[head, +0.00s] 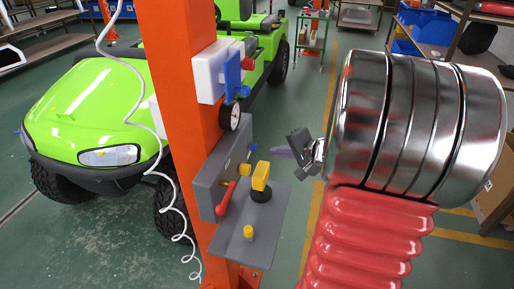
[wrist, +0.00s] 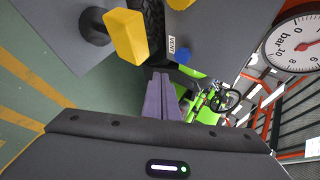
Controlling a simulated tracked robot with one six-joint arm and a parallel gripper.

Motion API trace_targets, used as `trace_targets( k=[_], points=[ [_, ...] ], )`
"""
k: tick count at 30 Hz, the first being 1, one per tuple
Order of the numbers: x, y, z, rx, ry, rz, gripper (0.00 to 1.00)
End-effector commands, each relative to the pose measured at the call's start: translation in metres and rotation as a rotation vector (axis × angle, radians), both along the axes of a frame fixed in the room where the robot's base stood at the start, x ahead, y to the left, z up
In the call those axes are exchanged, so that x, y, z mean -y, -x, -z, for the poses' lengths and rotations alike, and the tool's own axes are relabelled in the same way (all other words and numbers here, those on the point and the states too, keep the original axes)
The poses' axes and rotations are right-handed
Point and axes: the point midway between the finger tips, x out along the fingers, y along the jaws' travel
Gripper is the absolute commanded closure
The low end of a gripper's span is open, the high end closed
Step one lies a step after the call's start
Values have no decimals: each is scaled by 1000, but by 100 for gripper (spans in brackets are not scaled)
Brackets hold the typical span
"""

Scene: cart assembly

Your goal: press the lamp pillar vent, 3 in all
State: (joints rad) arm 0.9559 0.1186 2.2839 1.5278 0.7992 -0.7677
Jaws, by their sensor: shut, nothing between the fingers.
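The orange lamp pillar (head: 178,120) carries a grey panel (head: 212,185) with several controls. Whether the button is pressed cannot be told.
A yellow-topped joystick (head: 261,177) stands on the grey shelf (head: 262,222), close to my fingers. A red lever (head: 225,197) is on the panel. A pressure gauge (wrist: 295,45) and white box (head: 208,72) are above. A green cart (head: 95,115) stands behind.

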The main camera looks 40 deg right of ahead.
Motion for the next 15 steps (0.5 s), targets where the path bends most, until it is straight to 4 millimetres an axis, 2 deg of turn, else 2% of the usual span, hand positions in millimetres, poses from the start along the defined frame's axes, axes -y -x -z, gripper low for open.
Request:
trace_targets(
  k=[8, 15],
  points=[
    [12, 15, 0, 0, 0, 1, 100],
    [13, 16, 0, 0, 0, 0, 100]
  ],
)
